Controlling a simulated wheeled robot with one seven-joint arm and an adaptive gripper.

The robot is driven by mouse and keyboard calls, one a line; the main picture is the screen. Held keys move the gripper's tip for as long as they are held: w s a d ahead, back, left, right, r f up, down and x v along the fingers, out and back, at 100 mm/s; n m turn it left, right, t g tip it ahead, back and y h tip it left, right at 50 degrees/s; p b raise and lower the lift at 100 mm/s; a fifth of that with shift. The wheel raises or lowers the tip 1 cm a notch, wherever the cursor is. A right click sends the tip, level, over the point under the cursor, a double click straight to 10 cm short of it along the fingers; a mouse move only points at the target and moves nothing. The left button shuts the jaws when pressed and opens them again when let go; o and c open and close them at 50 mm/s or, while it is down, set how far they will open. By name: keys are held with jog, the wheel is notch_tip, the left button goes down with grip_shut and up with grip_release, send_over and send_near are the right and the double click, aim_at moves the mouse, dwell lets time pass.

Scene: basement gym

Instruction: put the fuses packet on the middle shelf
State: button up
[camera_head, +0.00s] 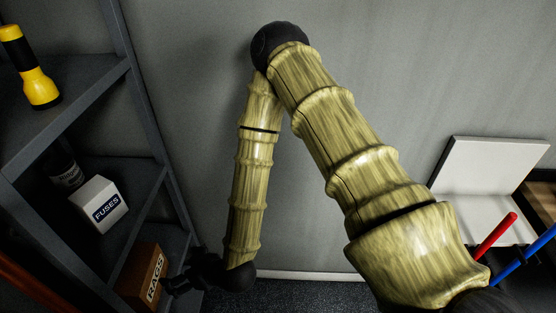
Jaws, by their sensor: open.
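The fuses packet (100,205) is a small white box with a dark blue "FUSES" label. It sits on the middle visible level (140,187) of a dark grey shelf unit at the left, near that board's front edge. My gripper (170,284) is black, open and low at the bottom of the view. It is below and to the right of the packet, apart from it, by the brown "RAGS" box. Whether it touches that box I cannot tell. The gripper is dark and its fingers are hard to make out.
A yellow and black flashlight (32,72) stands on the upper shelf. A dark can (66,174) is behind the packet. The brown RAGS box (143,277) is on the level below. A grey wall lies behind my arm. A white object (488,165) and red and blue rods are at the right.

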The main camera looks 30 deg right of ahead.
jog(key=s+d+f+m+g+h, duration=0.2)
jog(key=s+d+f, duration=0.5)
jog(key=s+d, duration=0.5)
jog(key=s+d+f+m+g+h, duration=0.3)
jog(key=s+d+f+g+h, duration=0.2)
jog(key=s+d, duration=0.7)
notch_tip(320, 180, down, 2)
jog(key=shift+s+f+m+g, duration=0.2)
jog(key=shift+s+m+g, duration=0.1)
jog(key=shift+g, duration=0.6)
